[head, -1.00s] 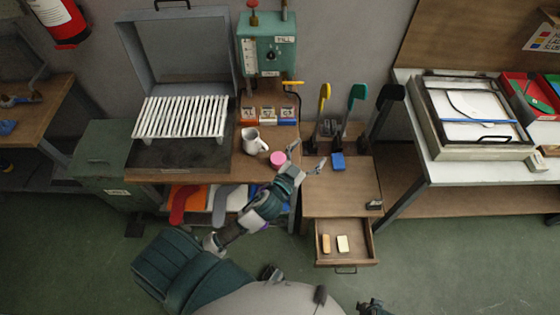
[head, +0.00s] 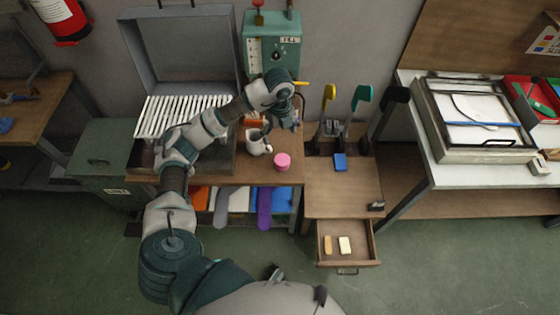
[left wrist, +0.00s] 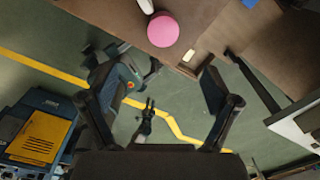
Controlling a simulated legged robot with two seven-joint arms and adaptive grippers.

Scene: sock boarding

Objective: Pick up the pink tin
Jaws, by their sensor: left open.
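The pink tin (head: 282,162) stands on the wooden bench, near its front right corner and right of the white mug (head: 257,142). In the left wrist view the tin (left wrist: 163,30) is at the top, beyond the fingertips and not between them. My left gripper (head: 284,124) is open and empty, its fingers pointing down, above the bench and farther back than the tin. Its spread fingers also show in the left wrist view (left wrist: 157,88). A small dark gripper, seemingly my right one (left wrist: 147,112), shows low over the floor in that view; its jaws are too small to judge.
The teal dispenser (head: 271,48) stands behind my left gripper. The open grey box with white slats (head: 188,115) is on the left. A drawer unit (head: 340,190) with a blue item (head: 340,162) and an open drawer is on the right. Coloured socks (head: 265,205) hang below the bench.

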